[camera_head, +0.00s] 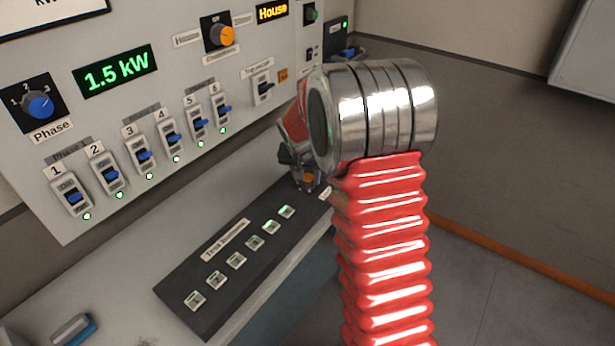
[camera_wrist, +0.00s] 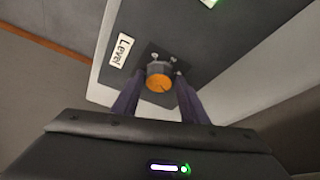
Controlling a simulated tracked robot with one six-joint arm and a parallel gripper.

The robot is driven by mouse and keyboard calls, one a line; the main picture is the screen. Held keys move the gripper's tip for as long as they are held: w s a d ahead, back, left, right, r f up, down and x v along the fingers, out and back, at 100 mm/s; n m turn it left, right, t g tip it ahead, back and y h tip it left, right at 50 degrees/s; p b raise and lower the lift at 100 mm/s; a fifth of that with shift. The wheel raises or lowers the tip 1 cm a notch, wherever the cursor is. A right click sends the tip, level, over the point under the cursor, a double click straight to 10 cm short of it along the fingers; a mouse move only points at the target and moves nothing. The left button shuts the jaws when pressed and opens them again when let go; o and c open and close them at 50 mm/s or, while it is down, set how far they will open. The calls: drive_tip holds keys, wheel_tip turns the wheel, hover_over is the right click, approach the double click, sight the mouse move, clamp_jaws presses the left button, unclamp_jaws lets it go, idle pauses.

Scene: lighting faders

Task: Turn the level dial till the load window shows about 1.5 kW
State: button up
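The load window (camera_head: 115,71) on the upright panel reads 1.5 kW in green digits. The level dial (camera_wrist: 160,80) has an orange face and sits beside a white "Level" label. In the head view it shows as a small orange spot (camera_head: 308,178) at the console's far end, partly hidden by my gripper (camera_head: 298,160). In the wrist view my gripper's dark fingers (camera_wrist: 160,90) stand one on each side of the dial, close to it. I cannot tell whether they press on it or stand just clear.
The dark console (camera_head: 205,262) has several small buttons. A blue-grey object (camera_head: 74,330) lies at the lower left.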

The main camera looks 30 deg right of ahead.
drive_tip(key=shift+o, duration=1.3)
drive_tip(key=v, duration=1.3)
drive_tip(key=shift+r, duration=0.3)
drive_tip(key=shift+s+a, duration=0.1)
drive_tip(key=s+a+r+n+y, duration=0.1)
drive_tip(key=s+a, duration=0.3)
drive_tip(key=s, duration=0.5)
drive_tip(key=s+a+r+n+t+y, duration=0.1)
drive_tip(key=s+a+n, duration=0.3)
drive_tip(key=s, duration=0.6)
drive_tip(key=s+a+r+n+t, duration=0.1)
drive_tip(key=s+a+r+n, duration=0.1)
drive_tip(key=s+a, duration=0.4)
drive_tip(key=shift+s+r+n+y, duration=0.35)
drive_tip(key=shift+s+r, duration=0.25)
drive_tip(key=shift+s, duration=1.5)
